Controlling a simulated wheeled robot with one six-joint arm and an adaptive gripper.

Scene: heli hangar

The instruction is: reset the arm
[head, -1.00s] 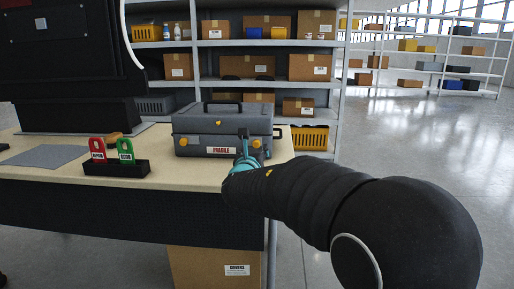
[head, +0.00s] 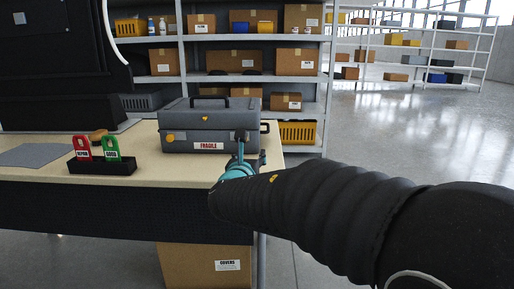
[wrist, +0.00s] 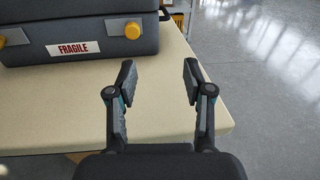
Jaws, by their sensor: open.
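My gripper (head: 249,160) is at the right end of the workbench, just in front of a grey case. In the wrist view my gripper (wrist: 158,80) has its two fingers spread wide, with only bench top and floor between them. It holds nothing. My black arm reaches in from the lower right of the head view. The grey case (head: 190,133) has a FRAGILE label and yellow latches, and its lid is down. It also shows at the upper left of the wrist view (wrist: 100,25), apart from the fingers.
The workbench (head: 143,165) carries a black holder (head: 103,167) with a red tag (head: 82,148) and a green tag (head: 111,148), and a grey mat (head: 38,155). Shelves (head: 250,78) with boxes stand behind. A cardboard box (head: 205,270) is under the bench. Open floor (head: 400,130) lies to the right.

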